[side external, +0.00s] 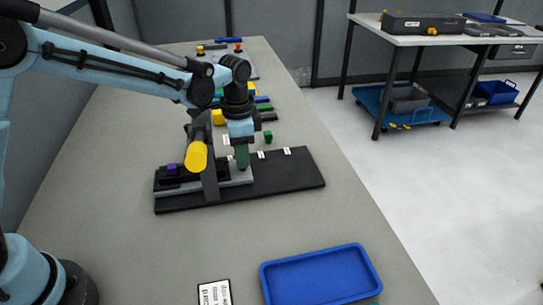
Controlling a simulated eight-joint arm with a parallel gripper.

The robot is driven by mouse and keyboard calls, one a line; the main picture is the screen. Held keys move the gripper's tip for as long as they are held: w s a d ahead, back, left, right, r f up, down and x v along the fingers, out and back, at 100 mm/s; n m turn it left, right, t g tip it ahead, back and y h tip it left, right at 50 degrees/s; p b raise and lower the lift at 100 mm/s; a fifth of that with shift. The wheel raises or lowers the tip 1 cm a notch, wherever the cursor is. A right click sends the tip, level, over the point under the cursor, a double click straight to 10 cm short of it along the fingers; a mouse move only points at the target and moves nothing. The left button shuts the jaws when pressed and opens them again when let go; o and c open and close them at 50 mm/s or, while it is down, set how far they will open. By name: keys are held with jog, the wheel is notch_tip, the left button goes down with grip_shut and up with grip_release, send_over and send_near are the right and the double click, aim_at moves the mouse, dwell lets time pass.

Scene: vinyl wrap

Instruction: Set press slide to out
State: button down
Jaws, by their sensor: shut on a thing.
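The press slide stands on a black base board (285,180) in the middle of the bench. It has a light grey rail (238,178), a dark grey upright (209,175), a yellow cylinder (196,156) and a black block with a small purple piece (172,169) at the left. My gripper (242,147) points down over the right end of the grey rail. It is shut on a green upright piece (242,158), which appears to stand on that end. The fingertips are small and partly hard to make out.
A blue tray (318,275) and a white label card (215,292) lie at the front of the bench. A small green block (268,137) and white labels (287,151) sit near the board's back edge. Coloured parts and fixtures stand farther back. The bench right of the board is clear.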

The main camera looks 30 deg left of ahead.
jog(key=w+d, duration=1)
jog(key=d, duration=0.1)
jog(key=shift+w, duration=0.4)
dwell(0.3)
jog(key=c, duration=0.9)
grip_release()
jog(key=shift+r, duration=0.3)
jog(key=s+d+r, duration=0.2)
jog(key=s+r, duration=0.1)
jog(key=s+d+r, duration=0.3)
jog(key=r, duration=0.1)
jog(key=s+d+r, duration=0.2)
jog(key=r, duration=0.1)
jog(key=shift+s+d+r, duration=0.2)
jog(key=shift+s+d, duration=0.05)
jog(key=shift+s, duration=0.15)
